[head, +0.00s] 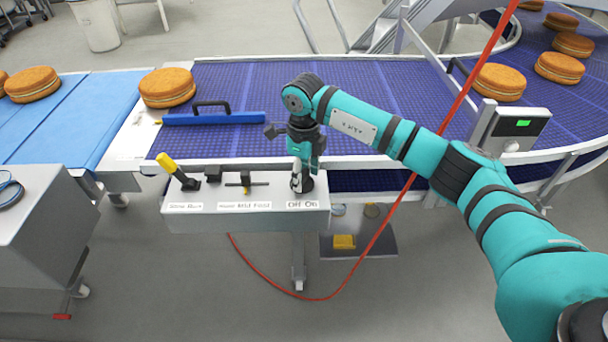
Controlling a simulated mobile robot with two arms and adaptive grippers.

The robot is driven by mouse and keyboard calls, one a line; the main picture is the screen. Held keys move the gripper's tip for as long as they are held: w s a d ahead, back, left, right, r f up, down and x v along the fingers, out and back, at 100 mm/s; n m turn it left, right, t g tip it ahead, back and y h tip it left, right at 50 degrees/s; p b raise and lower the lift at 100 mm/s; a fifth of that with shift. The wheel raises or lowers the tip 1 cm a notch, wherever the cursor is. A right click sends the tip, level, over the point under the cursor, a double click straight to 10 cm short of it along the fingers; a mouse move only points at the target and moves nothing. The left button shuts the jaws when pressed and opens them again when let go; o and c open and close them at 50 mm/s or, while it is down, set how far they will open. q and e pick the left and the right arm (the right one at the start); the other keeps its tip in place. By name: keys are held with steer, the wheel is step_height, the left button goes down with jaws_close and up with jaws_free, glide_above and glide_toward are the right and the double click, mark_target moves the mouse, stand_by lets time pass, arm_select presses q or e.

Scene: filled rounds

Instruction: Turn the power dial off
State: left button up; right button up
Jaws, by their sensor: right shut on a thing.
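A grey control box (245,219) stands in front of the conveyor. Its right end carries the power dial (307,184), a dark knob above a label reading Off and On. My right gripper (301,186) points down at the dial and is shut on it; the fingers hide much of the knob, so I cannot tell which way it points. To the left on the box are a yellow-handled lever (167,163) and a black slider (246,180). My left gripper is not in view.
Round cakes (167,87) sit on the blue conveyor (240,85), several more at the right. A blue bar with a black handle (214,118) lies across the belt. A red cable (392,215) hangs past my arm. A grey cabinet (35,210) stands at left.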

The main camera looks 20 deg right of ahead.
mark_target(304, 175)
steer(key=shift+r+m, duration=0.1)
steer(key=shift+m, duration=0.2)
stand_by(0.4)
steer(key=o, duration=1.2)
step_height(304, 175, up, 12)
steer(key=shift+f, duration=0.1)
steer(key=shift+a, duration=0.1)
